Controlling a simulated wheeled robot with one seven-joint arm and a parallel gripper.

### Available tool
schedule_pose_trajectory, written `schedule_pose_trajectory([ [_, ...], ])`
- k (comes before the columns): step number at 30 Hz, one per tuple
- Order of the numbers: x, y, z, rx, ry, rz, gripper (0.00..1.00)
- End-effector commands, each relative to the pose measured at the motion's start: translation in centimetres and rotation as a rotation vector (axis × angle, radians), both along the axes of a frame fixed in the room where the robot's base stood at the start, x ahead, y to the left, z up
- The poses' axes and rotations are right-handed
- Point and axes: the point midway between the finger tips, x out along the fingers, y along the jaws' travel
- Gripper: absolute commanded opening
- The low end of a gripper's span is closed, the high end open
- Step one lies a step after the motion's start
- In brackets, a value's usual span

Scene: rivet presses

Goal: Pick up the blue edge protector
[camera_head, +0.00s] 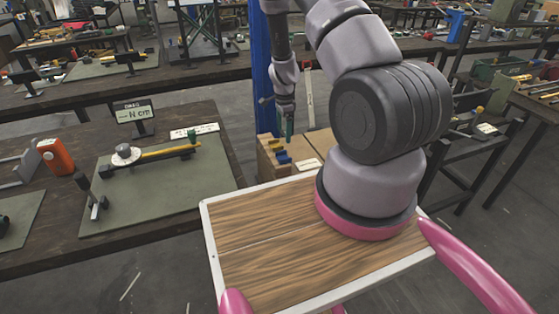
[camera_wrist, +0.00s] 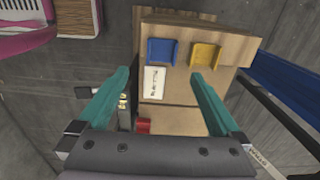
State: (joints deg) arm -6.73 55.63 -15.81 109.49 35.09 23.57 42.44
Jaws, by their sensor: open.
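The blue edge protector (camera_wrist: 162,51) is a small open bracket lying on top of a wooden block (camera_wrist: 188,93), near its far edge in the wrist view. It also shows small in the head view (camera_head: 283,157). A similar yellow edge protector (camera_wrist: 204,56) lies just to its right in the wrist view. My gripper (camera_wrist: 160,74) has two teal fingers spread wide, with nothing between them. It hangs above the block, apart from both protectors. In the head view my gripper (camera_head: 288,125) is partly seen, pointing down over the block.
A white printed label (camera_wrist: 153,82) lies on the block, and a red piece (camera_wrist: 143,126) sits near its closer end. A blue post (camera_head: 262,90) rises close beside my gripper. A dark workbench (camera_head: 30,235) with a green mat and tools stands at left.

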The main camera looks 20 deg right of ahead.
Motion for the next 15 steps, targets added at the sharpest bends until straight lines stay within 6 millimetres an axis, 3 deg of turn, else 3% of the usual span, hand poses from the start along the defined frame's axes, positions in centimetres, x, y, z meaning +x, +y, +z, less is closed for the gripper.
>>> schedule_pose_trajectory([
  [9, -0.2, -0.2, -4.8, -0.004, 0.007, -0.007, 1.0],
  [15, -0.1, -0.2, -6.3, -0.004, 0.006, -0.006, 1.0],
])
